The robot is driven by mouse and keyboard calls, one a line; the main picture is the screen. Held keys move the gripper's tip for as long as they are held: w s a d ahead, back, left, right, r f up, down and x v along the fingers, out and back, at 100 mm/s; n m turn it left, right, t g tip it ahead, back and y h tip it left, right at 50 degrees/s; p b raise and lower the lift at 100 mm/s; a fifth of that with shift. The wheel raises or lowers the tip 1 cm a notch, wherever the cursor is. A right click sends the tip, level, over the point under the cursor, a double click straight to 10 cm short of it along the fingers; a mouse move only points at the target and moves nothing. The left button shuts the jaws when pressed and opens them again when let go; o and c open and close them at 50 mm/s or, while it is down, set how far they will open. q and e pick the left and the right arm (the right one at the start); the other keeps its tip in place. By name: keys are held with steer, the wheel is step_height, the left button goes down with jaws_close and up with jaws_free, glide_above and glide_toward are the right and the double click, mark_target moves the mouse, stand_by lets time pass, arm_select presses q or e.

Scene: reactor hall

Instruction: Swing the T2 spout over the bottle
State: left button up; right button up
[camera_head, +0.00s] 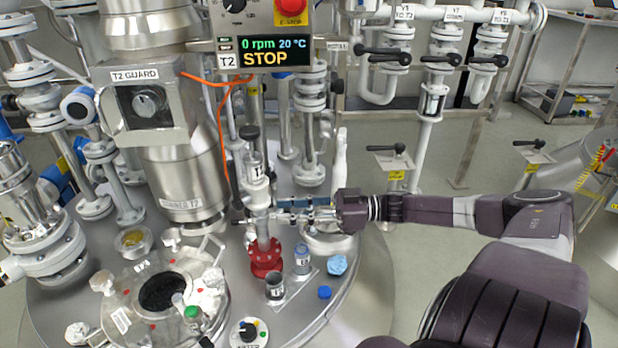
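A metal spout assembly (263,235) rises from a red flange (266,262) on the vessel lid. A white, T-labelled fitting (257,172) stands above it. My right gripper (268,213) reaches in from the right and its fingers are at the spout's upper part. The fingers overlap the metal there, so I cannot tell whether they are shut on it. A small clear bottle (302,260) with a pale label stands upright on a small tray (300,284), right of the red flange. My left gripper is not in view.
The open manway (162,292) is at lower left.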

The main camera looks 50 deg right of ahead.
steer(key=v, duration=1.1)
steer(key=shift+s+d, duration=0.15)
steer(key=shift+d, duration=0.05)
stand_by(0.4)
